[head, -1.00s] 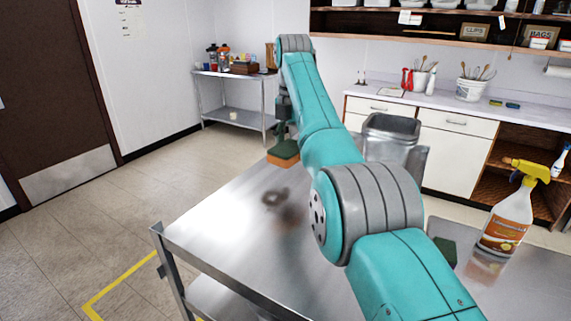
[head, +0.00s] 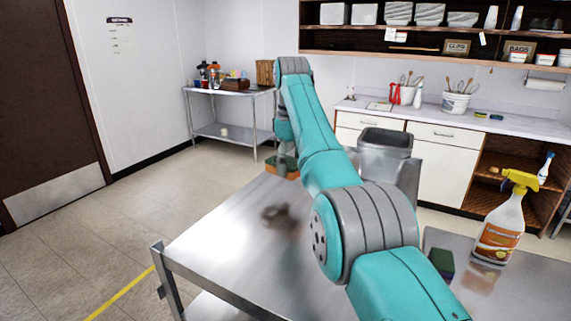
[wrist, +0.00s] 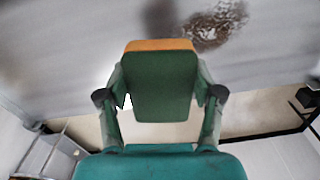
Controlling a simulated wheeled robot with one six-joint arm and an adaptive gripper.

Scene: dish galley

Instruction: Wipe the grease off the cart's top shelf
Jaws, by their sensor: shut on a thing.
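A steel cart's top shelf (head: 225,225) fills the lower middle of the head view. A dark brown grease patch (head: 281,216) lies on it, left of my arm; in the wrist view the grease (wrist: 215,25) looks wet and speckled. My gripper (head: 284,152) is at the far end of the shelf, partly hidden by my arm in the head view. In the wrist view my gripper (wrist: 160,92) is shut on a green and orange sponge (wrist: 160,88). The sponge (head: 285,173) is beyond the grease, near the shelf's far edge. I cannot tell whether it touches the shelf.
A spray bottle (head: 500,225) and a second green sponge (head: 442,263) stand right of my arm. A steel bin (head: 385,140) is beyond the cart. A counter (head: 450,118) and a side table (head: 235,92) line the back. Floor at left is clear.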

